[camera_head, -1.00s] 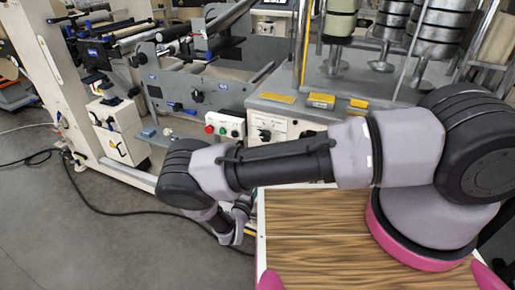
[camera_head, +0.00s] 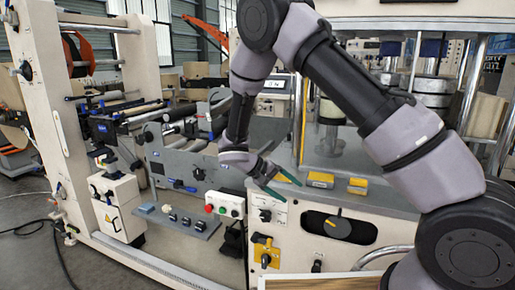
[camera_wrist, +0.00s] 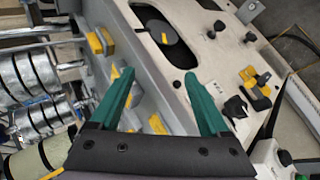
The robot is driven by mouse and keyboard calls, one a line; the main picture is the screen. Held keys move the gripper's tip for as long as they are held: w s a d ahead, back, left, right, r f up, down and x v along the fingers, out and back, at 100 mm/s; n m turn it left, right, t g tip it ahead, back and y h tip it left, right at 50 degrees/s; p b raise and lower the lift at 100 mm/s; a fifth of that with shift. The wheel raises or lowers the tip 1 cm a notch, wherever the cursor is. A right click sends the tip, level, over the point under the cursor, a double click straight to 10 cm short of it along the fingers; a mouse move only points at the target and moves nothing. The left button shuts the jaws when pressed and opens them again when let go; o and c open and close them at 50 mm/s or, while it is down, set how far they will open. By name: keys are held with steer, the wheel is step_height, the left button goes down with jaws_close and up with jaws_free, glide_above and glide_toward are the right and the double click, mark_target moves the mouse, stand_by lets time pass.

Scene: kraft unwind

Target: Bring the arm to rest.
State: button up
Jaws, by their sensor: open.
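My gripper (camera_head: 279,184) is in front of the machine's control panel in the head view, at the end of my raised, bent arm. In the wrist view its two green fingers (camera_wrist: 160,98) stand apart with nothing between them. Beyond the fingers are the machine's grey ledge and cream front panel (camera_wrist: 228,50). I cannot tell the exact gap between the fingertips and the panel.
Yellow blocks (camera_head: 320,180) sit on the grey ledge near my gripper. A button box (camera_head: 224,204) with red and green buttons is just left of it.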

steer(key=s+d+r+m+g+y, duration=0.1)
steer(key=s+d+r+m+y, duration=0.25)
steer(key=r, duration=0.65)
steer(key=s+d+r+y, duration=0.35)
steer(key=d+r, duration=0.35)
steer(key=r, duration=0.4)
steer(key=s+d+r+m+t+y, duration=0.1)
steer(key=s+d+r+t+y, duration=0.1)
steer(key=s+r, duration=0.4)
steer(key=s+d+r+m+t+y, duration=0.1)
steer(key=s+d+r+t+y, duration=0.1)
steer(key=s+r+t, duration=0.2)
step_height(320, 180, up, 3)
steer(key=s, duration=0.2)
steer(key=shift+s+d+f+y, duration=0.2)
steer(key=shift+s+d+y, duration=0.05)
steer(key=shift+s+y, duration=0.15)
